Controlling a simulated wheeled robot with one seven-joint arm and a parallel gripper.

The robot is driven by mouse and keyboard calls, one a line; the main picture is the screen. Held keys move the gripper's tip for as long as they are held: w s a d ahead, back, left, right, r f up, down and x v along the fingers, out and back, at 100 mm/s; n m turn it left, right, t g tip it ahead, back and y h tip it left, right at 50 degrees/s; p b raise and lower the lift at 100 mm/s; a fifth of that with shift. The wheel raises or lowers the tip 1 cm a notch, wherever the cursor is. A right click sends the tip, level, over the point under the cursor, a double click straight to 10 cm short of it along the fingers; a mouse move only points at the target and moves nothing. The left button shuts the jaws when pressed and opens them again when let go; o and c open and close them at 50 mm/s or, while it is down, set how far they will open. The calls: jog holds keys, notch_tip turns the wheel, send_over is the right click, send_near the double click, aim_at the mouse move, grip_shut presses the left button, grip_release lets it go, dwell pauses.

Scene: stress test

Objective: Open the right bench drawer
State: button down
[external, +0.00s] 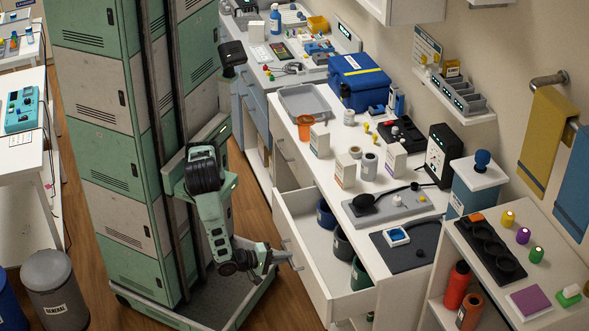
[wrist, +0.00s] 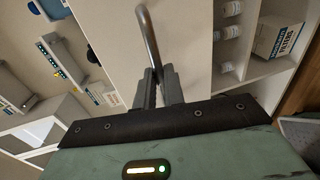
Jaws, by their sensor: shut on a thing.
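The right bench drawer (external: 303,281) stands pulled well out from the white bench in the external view. Dark blue, grey and green round containers (external: 343,245) are inside it. My gripper (external: 282,258) is at the front of this drawer, at its metal handle (external: 287,246). In the wrist view, the curved metal handle (wrist: 148,38) runs down between the two fingers of my gripper (wrist: 158,85), which are closed on it. The drawer's pale front (wrist: 185,35) lies just beyond the fingers. The exact contact on the handle is partly hidden by the fingers.
The bench top (external: 318,180) holds a grey tray (external: 303,101), an orange cup (external: 305,127), boxes and devices. A low shelf unit (external: 495,235) stands at the right. A grey bin (external: 55,290) is at far left.

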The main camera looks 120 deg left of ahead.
jog(key=f+p+v, duration=0.2)
jog(key=v, duration=0.7)
jog(key=f+p+v, duration=0.1)
jog(key=p+v, duration=0.1)
jog(key=v, duration=0.7)
jog(key=shift+s+d+f, duration=0.35)
jog(key=shift+s+f, duration=0.05)
jog(key=shift+f, duration=0.05)
jog(key=c, duration=1.5)
grip_release()
jog(key=v, duration=1.7)
jog(key=shift+d+b, duration=0.15)
jog(key=shift+b, duration=0.25)
jog(key=shift+s, duration=0.1)
